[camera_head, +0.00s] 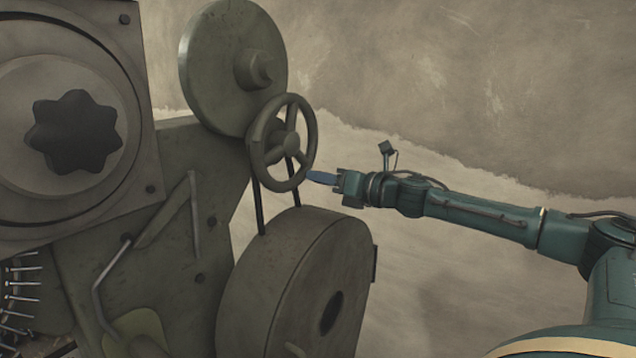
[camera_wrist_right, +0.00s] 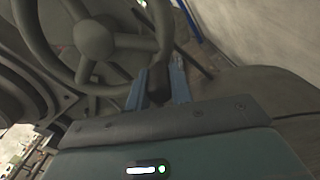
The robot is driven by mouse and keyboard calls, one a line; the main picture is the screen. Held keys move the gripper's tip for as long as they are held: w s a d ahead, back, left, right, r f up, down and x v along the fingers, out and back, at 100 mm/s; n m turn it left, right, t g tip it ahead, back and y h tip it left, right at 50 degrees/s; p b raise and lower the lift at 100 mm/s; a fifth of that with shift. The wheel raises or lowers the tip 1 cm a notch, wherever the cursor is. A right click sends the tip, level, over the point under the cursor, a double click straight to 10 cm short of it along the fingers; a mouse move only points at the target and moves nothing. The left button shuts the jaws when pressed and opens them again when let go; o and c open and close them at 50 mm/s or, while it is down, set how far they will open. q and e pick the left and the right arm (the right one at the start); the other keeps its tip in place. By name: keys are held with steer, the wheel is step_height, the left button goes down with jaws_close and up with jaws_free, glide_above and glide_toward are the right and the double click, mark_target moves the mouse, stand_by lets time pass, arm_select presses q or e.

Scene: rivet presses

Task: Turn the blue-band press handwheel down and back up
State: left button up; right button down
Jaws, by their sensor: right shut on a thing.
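The grey-green handwheel (camera_head: 290,143) is a spoked ring on the side of a press, in the middle of the head view. It fills the upper left of the right wrist view (camera_wrist_right: 97,37). My right gripper (camera_head: 320,177) is at the lower right of the ring. In the wrist view its blue fingers (camera_wrist_right: 158,82) are shut on the dark handle (camera_wrist_right: 157,88) at the wheel's rim. The fingers partly hide the handle. No blue band shows on the press. My left gripper is not in view.
A large round disc (camera_head: 222,65) stands above the handwheel, and a thick drum (camera_head: 290,285) lies below, close to the gripper. A bent lever (camera_head: 110,270) and a dark star-shaped knob (camera_head: 75,132) are to the left. The space before the wall at right is free apart from my arm.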

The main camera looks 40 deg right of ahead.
steer(key=shift+w+d+r+n, duration=0.15)
steer(key=shift+d+r+n, duration=0.25)
steer(key=shift+r, duration=0.05)
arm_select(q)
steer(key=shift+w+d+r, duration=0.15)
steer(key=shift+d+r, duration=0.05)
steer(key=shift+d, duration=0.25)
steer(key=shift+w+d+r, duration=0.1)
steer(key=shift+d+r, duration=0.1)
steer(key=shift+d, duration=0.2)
arm_select(e)
steer(key=shift+d+r+n, duration=0.2)
steer(key=shift+n, duration=0.2)
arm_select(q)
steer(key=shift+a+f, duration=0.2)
arm_select(e)
steer(key=c, duration=1.3)
jaws_free()
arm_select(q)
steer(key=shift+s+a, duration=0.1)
arm_select(e)
steer(key=shift+o, duration=0.2)
steer(key=shift+f, duration=0.1)
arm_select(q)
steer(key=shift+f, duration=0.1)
